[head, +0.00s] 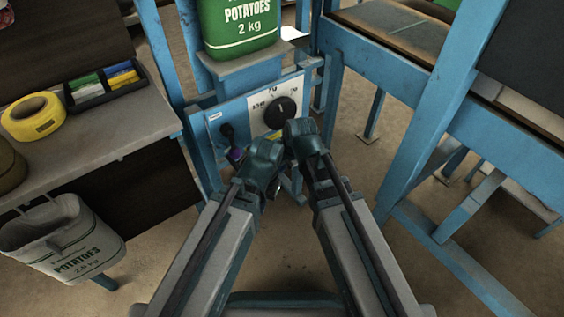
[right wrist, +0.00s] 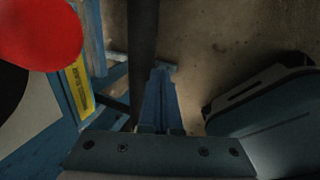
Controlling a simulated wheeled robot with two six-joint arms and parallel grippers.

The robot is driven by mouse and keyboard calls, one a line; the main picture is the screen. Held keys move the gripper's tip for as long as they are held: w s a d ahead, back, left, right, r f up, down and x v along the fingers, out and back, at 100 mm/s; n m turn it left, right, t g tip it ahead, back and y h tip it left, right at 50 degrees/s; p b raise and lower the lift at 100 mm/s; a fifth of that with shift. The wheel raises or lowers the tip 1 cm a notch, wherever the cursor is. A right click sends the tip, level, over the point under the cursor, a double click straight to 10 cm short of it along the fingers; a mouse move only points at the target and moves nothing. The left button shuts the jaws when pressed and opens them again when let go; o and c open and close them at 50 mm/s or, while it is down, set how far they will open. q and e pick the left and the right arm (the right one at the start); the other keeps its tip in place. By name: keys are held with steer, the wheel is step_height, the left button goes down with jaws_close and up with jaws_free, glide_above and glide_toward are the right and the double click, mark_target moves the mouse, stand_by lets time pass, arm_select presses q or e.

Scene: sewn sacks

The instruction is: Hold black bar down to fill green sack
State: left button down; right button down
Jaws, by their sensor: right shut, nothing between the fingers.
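The green potato sack (head: 238,28) stands upright on a small platform at the top of the head view, its top cut off. A black bar (right wrist: 142,45) runs up and down in the right wrist view, just beside and partly behind my right gripper (right wrist: 161,95), whose fingers are closed and empty. I cannot tell whether they touch the bar. In the head view my right gripper (head: 303,140) is in front of the blue machine, below the dial. My left gripper (head: 262,165) is close to its left; its fingertips are hidden. The bar cannot be made out there.
The machine has a black dial (head: 280,112) and a small black lever (head: 228,131). A red round knob (right wrist: 40,32) is close in the right wrist view. A table at left holds yellow tape (head: 33,116) and a bin (head: 103,85). A white sack (head: 62,238) hangs below it.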

steer(key=p+v, duration=0.6)
steer(key=v, duration=0.3)
steer(key=shift+s+d+f+p, duration=0.2)
steer(key=shift+s+p, duration=0.05)
steer(key=shift+p, duration=0.1)
steer(key=shift+f, duration=0.1)
steer(key=s+d+f+m+g+h, duration=0.15)
steer(key=s+m, duration=0.35)
steer(key=m, duration=0.6)
steer(key=s+d+m+g+h, duration=0.25)
steer(key=s+m, duration=0.35)
steer(key=m, duration=0.4)
step_height(320, 180, up, 31)
steer(key=p, duration=3)
steer(key=shift+f+t+y, duration=0.2)
steer(key=shift+t+y, duration=0.1)
steer(key=shift+w+f+m, duration=0.15)
steer(key=shift+m, duration=0.15)
